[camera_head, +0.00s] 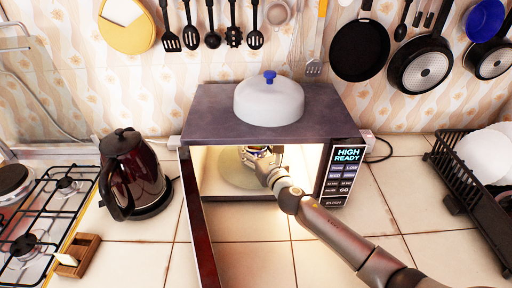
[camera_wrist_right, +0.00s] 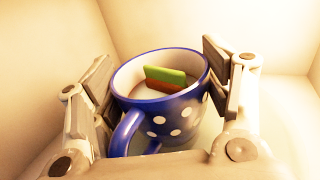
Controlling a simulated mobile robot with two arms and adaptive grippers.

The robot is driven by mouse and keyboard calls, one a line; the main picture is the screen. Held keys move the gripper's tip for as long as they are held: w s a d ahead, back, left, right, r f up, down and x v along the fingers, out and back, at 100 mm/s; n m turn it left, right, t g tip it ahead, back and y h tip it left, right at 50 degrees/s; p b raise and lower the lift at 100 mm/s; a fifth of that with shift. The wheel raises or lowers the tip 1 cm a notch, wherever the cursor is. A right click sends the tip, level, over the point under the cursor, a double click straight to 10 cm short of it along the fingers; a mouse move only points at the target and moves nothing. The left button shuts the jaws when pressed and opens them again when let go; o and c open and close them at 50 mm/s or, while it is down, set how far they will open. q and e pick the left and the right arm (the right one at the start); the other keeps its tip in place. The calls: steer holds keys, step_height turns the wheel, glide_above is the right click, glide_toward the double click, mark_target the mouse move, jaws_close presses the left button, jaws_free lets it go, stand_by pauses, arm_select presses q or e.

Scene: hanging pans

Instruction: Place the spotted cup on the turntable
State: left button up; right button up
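The spotted cup (camera_wrist_right: 165,115) is blue with white dots and a pale inside. A green and red-brown piece (camera_wrist_right: 168,80) shows in it. My right gripper (camera_head: 258,156) reaches into the open microwave. In the right wrist view its fingers (camera_wrist_right: 160,95) lie close against both sides of the cup, with the handle towards the camera. The turntable (camera_head: 232,178) is a pale disc on the microwave floor. The cup is over its back right part; whether its base touches the disc is hidden. My left gripper is not in view.
The microwave (camera_head: 205,105) has its door (camera_head: 200,230) swung open towards me on the left. A white lid with a blue knob (camera_head: 269,102) sits on top. A dark kettle (camera_head: 133,172) stands left, a dish rack (camera_head: 462,182) right. Pans and utensils hang above.

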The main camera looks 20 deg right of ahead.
steer(key=o, duration=0.3)
steer(key=shift+o, duration=0.2)
steer(key=shift+s+r, duration=0.1)
steer(key=shift+s, duration=0.05)
steer(key=s, duration=0.4)
steer(key=s+d, duration=0.1)
steer(key=s, duration=0.6)
steer(key=shift+s+d+b, duration=0.2)
steer(key=shift+s+b, duration=0.2)
